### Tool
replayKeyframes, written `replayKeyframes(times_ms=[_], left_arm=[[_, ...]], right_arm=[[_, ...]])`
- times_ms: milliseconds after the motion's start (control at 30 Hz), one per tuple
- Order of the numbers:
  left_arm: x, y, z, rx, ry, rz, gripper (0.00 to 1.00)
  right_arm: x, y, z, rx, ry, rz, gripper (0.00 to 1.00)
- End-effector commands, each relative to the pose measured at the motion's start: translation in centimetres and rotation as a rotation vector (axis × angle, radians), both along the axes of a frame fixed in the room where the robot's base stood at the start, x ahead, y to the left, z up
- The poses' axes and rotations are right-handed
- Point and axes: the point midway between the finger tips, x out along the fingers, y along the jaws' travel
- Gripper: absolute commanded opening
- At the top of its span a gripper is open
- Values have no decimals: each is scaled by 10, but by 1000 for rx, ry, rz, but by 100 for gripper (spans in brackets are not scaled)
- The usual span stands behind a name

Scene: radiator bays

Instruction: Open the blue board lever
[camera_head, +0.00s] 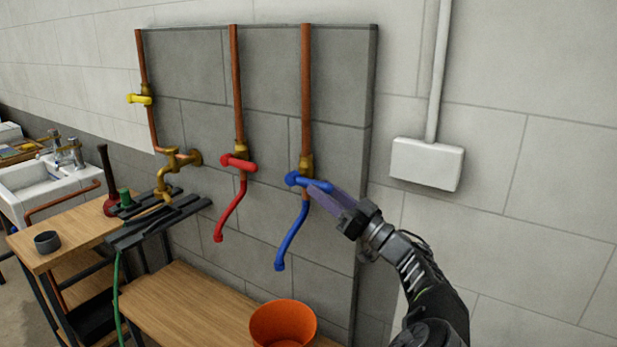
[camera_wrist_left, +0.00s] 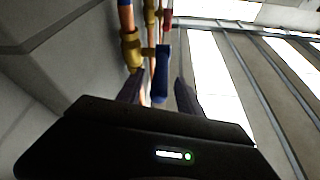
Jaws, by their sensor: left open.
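The blue board lever (camera_head: 295,179) sits on a brass valve on the right copper pipe of the grey board. It points right, roughly level, with a blue spout (camera_head: 290,240) hanging below. My left gripper (camera_head: 322,194) is open at the lever's right end, its fingers partly covering that end. In the left wrist view the blue lever (camera_wrist_left: 162,72) shows between the two open fingers (camera_wrist_left: 158,90). I cannot tell whether either finger touches it. My right gripper is not in view.
A red lever (camera_head: 240,163) is left of the blue one, and a yellow lever (camera_head: 140,99) is farther left. An orange bucket (camera_head: 283,322) stands below on a wooden bench (camera_head: 190,305). A white box (camera_head: 427,163) is on the wall at right.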

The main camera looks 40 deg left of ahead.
Motion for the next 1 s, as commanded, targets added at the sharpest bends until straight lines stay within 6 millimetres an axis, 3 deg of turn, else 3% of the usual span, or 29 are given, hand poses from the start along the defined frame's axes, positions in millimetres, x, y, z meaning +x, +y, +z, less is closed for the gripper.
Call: replayKeyframes(times_ms=[300,667,1000], left_arm=[[-2,43,19,0,-1,2,43],[-1,48,20,1,-1,-1,43],[-1,47,20,1,-1,-1,15]], right_arm=[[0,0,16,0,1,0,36],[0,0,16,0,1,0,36],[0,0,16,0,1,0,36]])
